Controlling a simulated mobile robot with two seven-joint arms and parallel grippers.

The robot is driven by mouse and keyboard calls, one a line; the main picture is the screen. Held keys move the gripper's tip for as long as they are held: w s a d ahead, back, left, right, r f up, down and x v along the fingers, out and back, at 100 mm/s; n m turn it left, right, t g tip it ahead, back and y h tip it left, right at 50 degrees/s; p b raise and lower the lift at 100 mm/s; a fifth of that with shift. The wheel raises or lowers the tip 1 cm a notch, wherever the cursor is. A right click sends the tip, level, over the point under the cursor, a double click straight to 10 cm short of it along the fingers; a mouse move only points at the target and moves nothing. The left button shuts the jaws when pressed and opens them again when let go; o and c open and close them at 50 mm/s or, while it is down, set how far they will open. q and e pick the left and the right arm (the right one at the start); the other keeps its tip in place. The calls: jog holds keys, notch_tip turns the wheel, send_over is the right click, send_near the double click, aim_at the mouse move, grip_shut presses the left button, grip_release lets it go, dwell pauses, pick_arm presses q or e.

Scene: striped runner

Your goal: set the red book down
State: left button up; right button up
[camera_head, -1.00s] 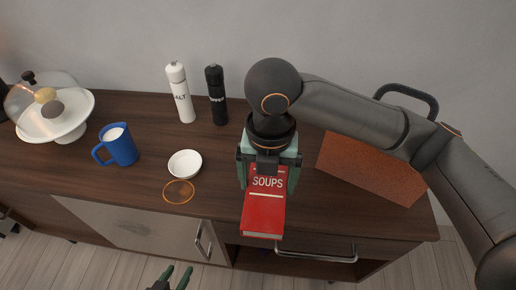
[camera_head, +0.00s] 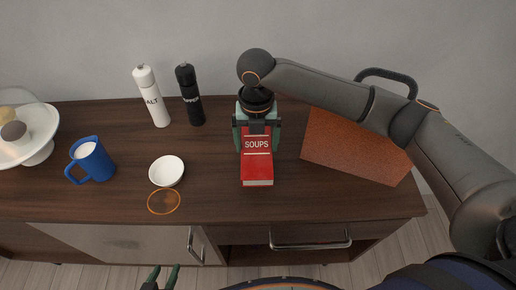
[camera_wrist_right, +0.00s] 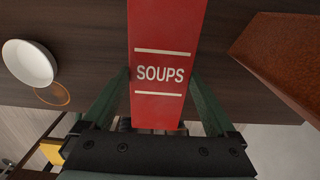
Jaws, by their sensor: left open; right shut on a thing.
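The red book (camera_head: 257,168) with "SOUPS" on it is at the middle of the dark wooden counter in the head view. My right gripper (camera_head: 257,133) is shut on it, one finger on each side. The book also fills the middle of the right wrist view (camera_wrist_right: 160,105), between the two green fingers. Whether its underside touches the counter, I cannot tell. My left gripper (camera_head: 162,277) shows only its open fingertips at the bottom edge, in front of the counter and empty.
A white bowl (camera_head: 166,171) and an amber ring-shaped coaster (camera_head: 164,201) lie left of the book. A brown-orange box-like thing (camera_head: 352,146) is on the right. Counter (camera_head: 330,203) in front is bare.

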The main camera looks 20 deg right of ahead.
aim_at(258, 151)
jog(key=shift+w+d+f, duration=0.35)
jog(key=shift+w+f, duration=0.25)
jog(key=shift+f, duration=0.25)
jog(key=shift+w+f, duration=0.1)
jog(key=shift+f, duration=1.5)
jog(key=shift+f, duration=0.1)
jog(key=o, duration=1.4)
notch_tip(258, 151, up, 12)
jog(key=shift+r, duration=0.1)
